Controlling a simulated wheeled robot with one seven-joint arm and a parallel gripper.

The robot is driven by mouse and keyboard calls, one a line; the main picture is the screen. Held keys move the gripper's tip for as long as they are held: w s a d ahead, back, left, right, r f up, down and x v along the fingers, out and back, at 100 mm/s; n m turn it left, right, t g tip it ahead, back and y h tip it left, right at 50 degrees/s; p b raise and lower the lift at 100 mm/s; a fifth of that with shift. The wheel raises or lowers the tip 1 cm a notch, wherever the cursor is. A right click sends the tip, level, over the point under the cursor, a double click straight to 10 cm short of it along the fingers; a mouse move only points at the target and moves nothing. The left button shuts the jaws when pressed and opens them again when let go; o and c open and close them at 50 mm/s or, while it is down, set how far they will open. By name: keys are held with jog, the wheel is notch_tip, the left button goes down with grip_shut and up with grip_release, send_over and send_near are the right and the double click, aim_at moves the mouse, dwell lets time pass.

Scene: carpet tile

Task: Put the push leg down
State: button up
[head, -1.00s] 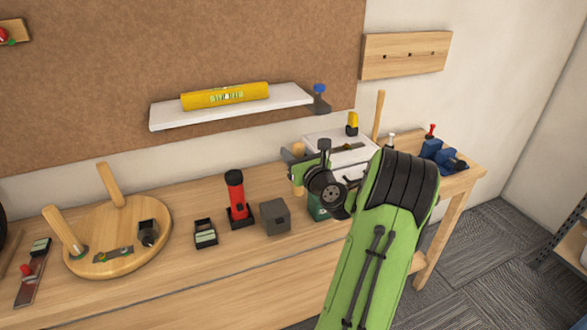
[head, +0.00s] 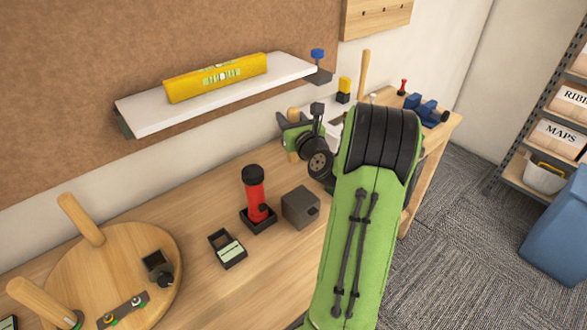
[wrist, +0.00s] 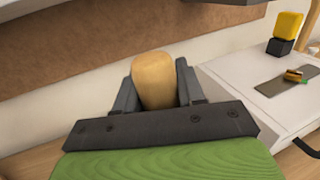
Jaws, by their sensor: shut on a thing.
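The push leg is a pale wooden peg, and its rounded top (wrist: 153,80) shows between the two dark fingers in the wrist view. My gripper (wrist: 157,88) is shut on it. In the head view the leg (head: 293,114) stands roughly upright in my gripper (head: 291,132), above the back of the bench. A round wooden stool seat (head: 75,262) lies on the bench at the left with two similar legs (head: 80,219) sticking up.
A red flashlight (head: 256,195), a grey block (head: 300,206) and a small black tray (head: 227,250) stand in front. A white shelf (head: 215,95) with a yellow level (head: 215,77) hangs above. A white box (wrist: 245,88) is right of the gripper.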

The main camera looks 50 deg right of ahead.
notch_tip(320, 180, down, 8)
jog(key=b, duration=0.4)
jog(key=shift+f, duration=0.25)
jog(key=o, duration=1.2)
jog(key=shift+c, duration=0.2)
